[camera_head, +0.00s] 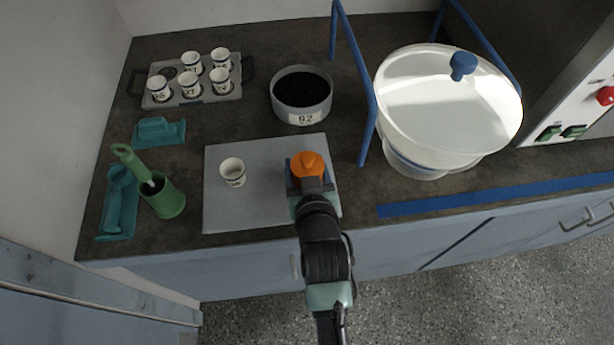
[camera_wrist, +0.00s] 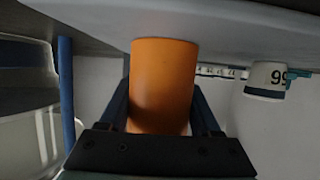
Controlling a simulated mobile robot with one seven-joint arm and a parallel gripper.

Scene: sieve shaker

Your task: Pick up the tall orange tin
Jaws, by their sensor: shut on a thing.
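The tall orange tin (camera_head: 308,162) is at the right part of the grey mat (camera_head: 215,205) in the head view. In the wrist view the orange tin (camera_wrist: 163,85) stands between the two fingers. My gripper (camera_head: 309,183) is shut on the tin from the front side. In the wrist view my gripper (camera_wrist: 160,110) has one finger on each side of the tin. The tin's far end meets the grey mat's surface (camera_wrist: 230,30) in the wrist view, but I cannot tell whether they touch.
A white cup (camera_head: 232,173) stands on the mat to the left. A grey pan of dark grains (camera_head: 301,116) is behind. The large white lidded bowl (camera_head: 440,110) and blue frame (camera_head: 362,130) are at right. A cup rack (camera_head: 190,100) and green holder (camera_head: 165,203) are at left.

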